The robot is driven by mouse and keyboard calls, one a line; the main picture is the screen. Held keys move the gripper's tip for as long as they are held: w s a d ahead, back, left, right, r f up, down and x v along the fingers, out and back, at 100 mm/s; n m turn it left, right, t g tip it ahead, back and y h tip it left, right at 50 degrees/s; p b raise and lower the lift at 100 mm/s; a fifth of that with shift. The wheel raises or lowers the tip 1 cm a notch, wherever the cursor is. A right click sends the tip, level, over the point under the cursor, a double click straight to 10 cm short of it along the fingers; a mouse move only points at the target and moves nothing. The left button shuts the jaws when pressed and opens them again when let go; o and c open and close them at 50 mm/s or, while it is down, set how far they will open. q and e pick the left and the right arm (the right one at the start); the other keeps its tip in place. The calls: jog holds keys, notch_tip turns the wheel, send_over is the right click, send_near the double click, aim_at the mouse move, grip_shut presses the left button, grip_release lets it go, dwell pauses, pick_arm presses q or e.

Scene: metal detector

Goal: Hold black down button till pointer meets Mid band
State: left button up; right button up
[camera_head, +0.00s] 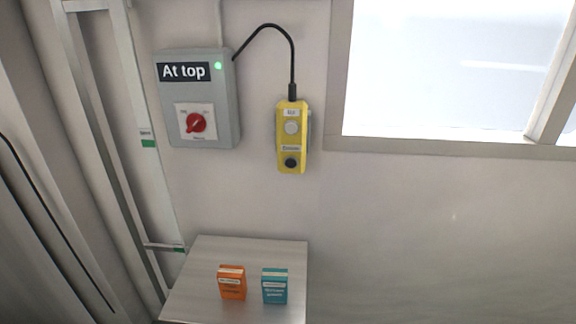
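A yellow pendant control (285,160) hangs on the wall right of centre-left, with a black cable from its top. Its upper button (291,128) is pale grey, and its lower button (290,163) is black. A vertical metal track (118,130) at the left carries a green and white label (148,139) at mid height. I cannot tell for sure which of these is the pointer or the Mid band; the lettering is too small. Neither gripper shows in the head view.
A grey control box (227,110) reads "At top", with a lit green lamp (218,65) and a red rotary knob (196,123). Below, a metal table (210,254) holds an orange box (232,284) and a teal box (275,287). A window (440,70) is at upper right.

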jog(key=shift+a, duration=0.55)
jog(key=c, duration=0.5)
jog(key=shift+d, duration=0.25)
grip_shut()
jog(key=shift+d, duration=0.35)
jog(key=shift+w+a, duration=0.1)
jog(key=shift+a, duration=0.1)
